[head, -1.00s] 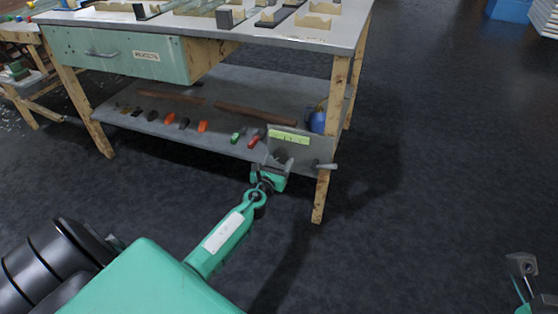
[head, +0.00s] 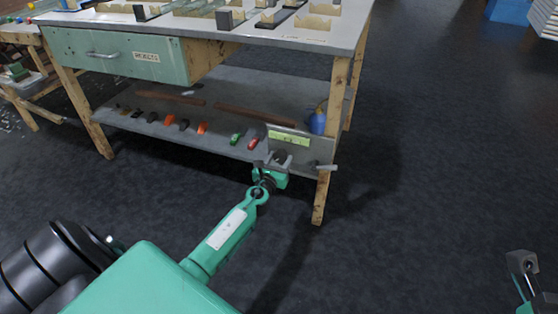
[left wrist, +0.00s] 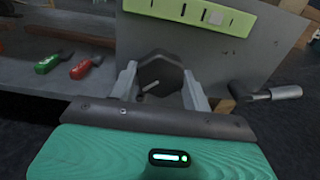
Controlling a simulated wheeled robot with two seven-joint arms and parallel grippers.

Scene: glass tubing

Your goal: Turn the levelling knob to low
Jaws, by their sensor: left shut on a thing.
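The levelling knob (left wrist: 160,72) is a dark, many-sided knob on a grey panel (left wrist: 255,60) at the front of the bench's lower shelf. A pale mark on its face slants toward the lower left in the left wrist view. My left gripper (head: 277,160) is shut on the knob, with one grey finger on each side of it; it also shows in the left wrist view (left wrist: 160,88). A yellow-green label strip (left wrist: 195,14) lies above the knob, its markings too small to read. My right gripper (head: 522,262) is partly in view at the lower right, its jaws unclear.
A lever handle (left wrist: 270,94) sticks out right of the knob. Green-handled (left wrist: 47,63) and red-handled (left wrist: 86,67) tools lie on the shelf to the left. A wooden bench leg (head: 327,190) and a blue bottle (head: 318,122) are close by. The floor to the right is clear.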

